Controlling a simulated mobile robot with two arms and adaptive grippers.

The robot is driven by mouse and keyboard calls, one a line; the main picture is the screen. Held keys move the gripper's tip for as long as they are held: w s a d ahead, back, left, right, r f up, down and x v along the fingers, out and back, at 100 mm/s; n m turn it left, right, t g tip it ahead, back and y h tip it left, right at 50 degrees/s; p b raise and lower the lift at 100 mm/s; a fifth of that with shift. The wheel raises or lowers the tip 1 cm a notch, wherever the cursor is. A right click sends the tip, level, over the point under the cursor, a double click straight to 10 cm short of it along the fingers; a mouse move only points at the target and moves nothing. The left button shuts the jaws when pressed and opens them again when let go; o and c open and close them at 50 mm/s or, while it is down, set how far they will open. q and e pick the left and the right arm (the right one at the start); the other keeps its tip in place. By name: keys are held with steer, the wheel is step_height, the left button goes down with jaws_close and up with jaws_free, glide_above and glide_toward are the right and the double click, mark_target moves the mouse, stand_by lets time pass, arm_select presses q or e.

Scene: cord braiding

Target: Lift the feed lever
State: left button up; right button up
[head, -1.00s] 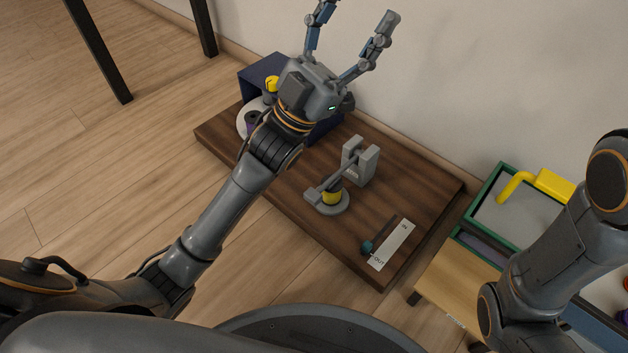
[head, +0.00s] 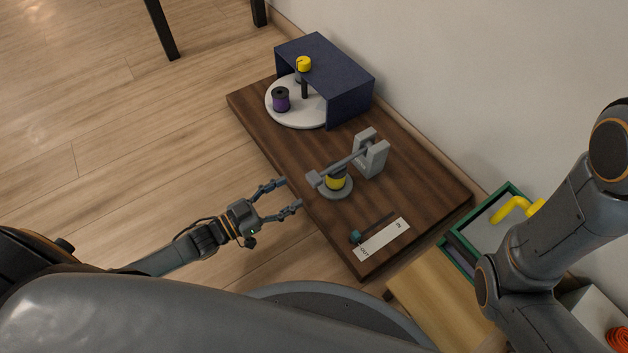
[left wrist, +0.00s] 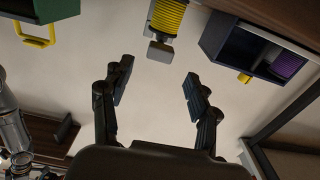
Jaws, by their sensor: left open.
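The grey lever arm (head: 338,169) runs from a grey bracket (head: 372,155) on the brown board to a blocky free end above a yellow spool (head: 337,181) on a round grey base. I take this arm as the feed lever. In the left wrist view the yellow spool (left wrist: 168,15) shows at the top, with the lever's grey end (left wrist: 161,51) beside it. My left gripper (head: 291,192) is open and empty, beside the board's left edge, with its fingers pointing toward the lever and apart from it. It also shows open in the left wrist view (left wrist: 158,80). My right gripper is out of view.
A navy cover (head: 350,88) stands over a white turntable (head: 300,115) with a purple spool (head: 281,100). A green-rimmed tray (head: 460,258) with a yellow handle is at right, partly behind my right arm.

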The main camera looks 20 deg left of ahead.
mark_target(309, 182)
arm_select(q)
steer(key=b+x, duration=0.3)
steer(key=x, duration=0.4)
steer(key=shift+w+d+f, duration=0.15)
steer(key=shift+w+d, duration=0.1)
steer(key=shift+w, duration=0.05)
steer(key=shift+w+d+b, duration=0.25)
steer(key=shift+w+b, duration=0.1)
steer(key=shift+b, duration=0.05)
jaws_close()
